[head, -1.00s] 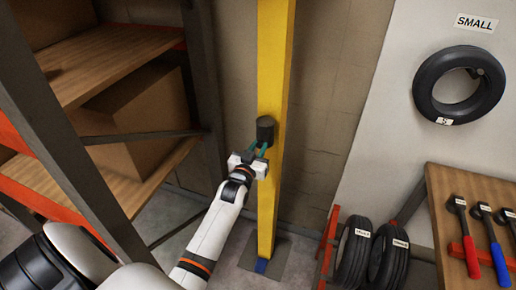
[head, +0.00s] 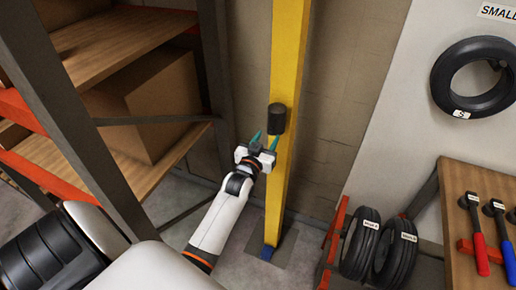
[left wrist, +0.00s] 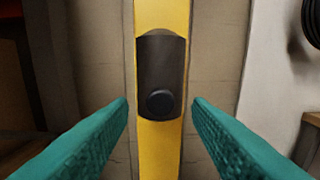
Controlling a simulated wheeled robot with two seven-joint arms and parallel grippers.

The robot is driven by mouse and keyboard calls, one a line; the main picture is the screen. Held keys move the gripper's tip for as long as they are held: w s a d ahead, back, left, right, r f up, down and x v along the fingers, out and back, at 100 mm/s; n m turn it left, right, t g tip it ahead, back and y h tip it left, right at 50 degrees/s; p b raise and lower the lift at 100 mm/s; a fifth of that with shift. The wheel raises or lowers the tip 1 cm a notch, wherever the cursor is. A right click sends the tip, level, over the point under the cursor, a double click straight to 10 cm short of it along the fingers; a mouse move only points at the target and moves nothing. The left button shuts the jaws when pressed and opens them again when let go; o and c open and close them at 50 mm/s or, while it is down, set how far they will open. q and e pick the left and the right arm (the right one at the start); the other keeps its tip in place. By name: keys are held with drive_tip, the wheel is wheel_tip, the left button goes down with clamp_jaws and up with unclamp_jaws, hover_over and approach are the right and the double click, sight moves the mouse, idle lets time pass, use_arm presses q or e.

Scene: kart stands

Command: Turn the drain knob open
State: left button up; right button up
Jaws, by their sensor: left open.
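A dark, rounded canister (head: 277,118) is fixed to the yellow post (head: 287,70). In the left wrist view, its face carries a small round black knob (left wrist: 160,102) near the lower end. My left gripper (head: 265,140) is open, with teal fingers pointing at the canister from just below and in front in the head view. In the left wrist view, the fingers stand apart on either side of the knob, with visible gaps, and do not touch it. The knob's front is hidden in the head view. My right gripper is not in view.
A shelf rack (head: 75,130) with a cardboard box (head: 155,105) stands left of the post. To the right are a wall-hung tire (head: 447,95), small tires on a red rack (head: 360,245), and a wooden bench (head: 455,178) with red- and blue-handled tools.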

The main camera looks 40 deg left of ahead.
use_arm(q)
drive_tip(key=b+v, duration=0.2)
drive_tip(key=v, duration=0.7)
drive_tip(key=shift+s, duration=0.4)
drive_tip(key=shift+f, duration=0.1)
drive_tip(key=s+d+f+m+g+h, duration=0.1)
drive_tip(key=s+d+f+g, duration=0.2)
drive_tip(key=f, duration=0.8)
drive_tip(key=s+d+f+m+g+h+b, duration=0.1)
drive_tip(key=s+d+f+g+h, duration=0.15)
drive_tip(key=f, duration=0.85)
drive_tip(key=s+d+f+g, duration=0.2)
drive_tip(key=s+d+f, duration=0.1)
drive_tip(key=f, duration=0.9)
drive_tip(key=s+d+f+m+g, duration=0.1)
drive_tip(key=s+f+g, duration=0.2)
drive_tip(key=s+f, duration=0.3)
drive_tip(key=s+f+m+g, duration=0.1)
drive_tip(key=s+f+g, duration=0.2)
drive_tip(key=s+f, duration=0.4)
drive_tip(key=s+d+f+m+g, duration=0.1)
drive_tip(key=s+f+g, duration=0.2)
drive_tip(key=s, duration=1.5)
wheel_tip(320, 180, down, 4)
drive_tip(key=shift+s+d+r+h+b, duration=0.1)
drive_tip(key=shift+s+d+h+b, duration=0.25)
drive_tip(key=shift+h+b, duration=0.1)
